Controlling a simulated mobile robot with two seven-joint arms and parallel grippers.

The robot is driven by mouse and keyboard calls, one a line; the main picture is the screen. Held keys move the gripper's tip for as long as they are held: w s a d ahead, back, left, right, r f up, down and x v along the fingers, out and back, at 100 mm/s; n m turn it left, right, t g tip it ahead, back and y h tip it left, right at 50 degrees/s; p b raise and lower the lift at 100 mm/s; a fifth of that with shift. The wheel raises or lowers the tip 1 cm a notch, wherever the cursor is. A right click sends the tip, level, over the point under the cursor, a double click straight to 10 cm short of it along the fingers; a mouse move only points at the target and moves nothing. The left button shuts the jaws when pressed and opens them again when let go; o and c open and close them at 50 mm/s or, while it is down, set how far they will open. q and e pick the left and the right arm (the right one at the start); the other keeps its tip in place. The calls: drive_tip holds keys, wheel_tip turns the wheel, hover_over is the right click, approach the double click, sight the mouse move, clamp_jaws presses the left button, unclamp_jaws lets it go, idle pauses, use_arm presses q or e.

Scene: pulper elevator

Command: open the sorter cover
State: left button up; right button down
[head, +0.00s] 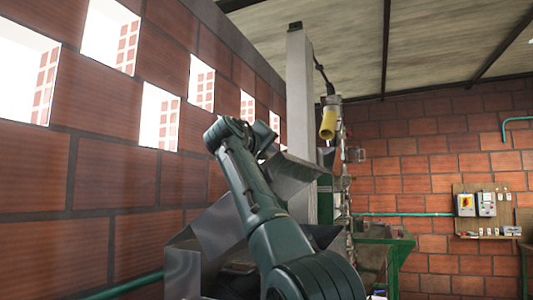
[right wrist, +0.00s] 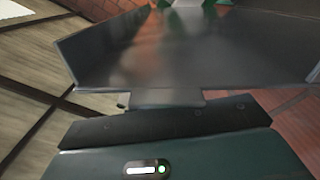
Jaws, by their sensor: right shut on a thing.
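The sorter cover, taken to be the grey sheet-metal piece with raised edges (head: 303,178), stands tilted beyond my right arm in the head view. A large grey metal sheet with raised sides, the same cover by its look, fills the upper part of the right wrist view (right wrist: 190,60). My right gripper (right wrist: 165,106) is shut on a small tab at the sheet's near edge. In the head view my right wrist (head: 262,140) is at the cover's upper left, and the fingertips cannot be made out. My left gripper is not in view.
A grey metal hopper (head: 190,262) stands below, partly behind my right arm. A tall pale column (head: 300,100) and a yellow cylinder (head: 329,122) rise behind the cover. The brick wall (head: 110,175) runs close along the left. Electrical boxes (head: 476,204) hang at the right.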

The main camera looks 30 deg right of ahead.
drive_tip(key=c, duration=1.4)
unclamp_jaws()
drive_tip(key=shift+s+a+f+b, duration=0.1)
drive_tip(key=shift+s+a+b, duration=0.15)
drive_tip(key=shift+b, duration=0.05)
drive_tip(key=b+v, duration=0.3)
drive_tip(key=v, duration=0.1)
drive_tip(key=shift+s+a+f, duration=0.2)
drive_tip(key=shift+a, duration=0.15)
use_arm(q)
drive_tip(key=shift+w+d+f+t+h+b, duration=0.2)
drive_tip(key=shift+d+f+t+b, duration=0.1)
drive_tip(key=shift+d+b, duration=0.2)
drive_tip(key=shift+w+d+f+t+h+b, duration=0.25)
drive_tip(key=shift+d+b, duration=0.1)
drive_tip(key=shift+b, duration=0.25)
use_arm(e)
drive_tip(key=v, duration=0.7)
drive_tip(key=shift+s+a+r, duration=0.25)
drive_tip(key=shift+r, duration=0.1)
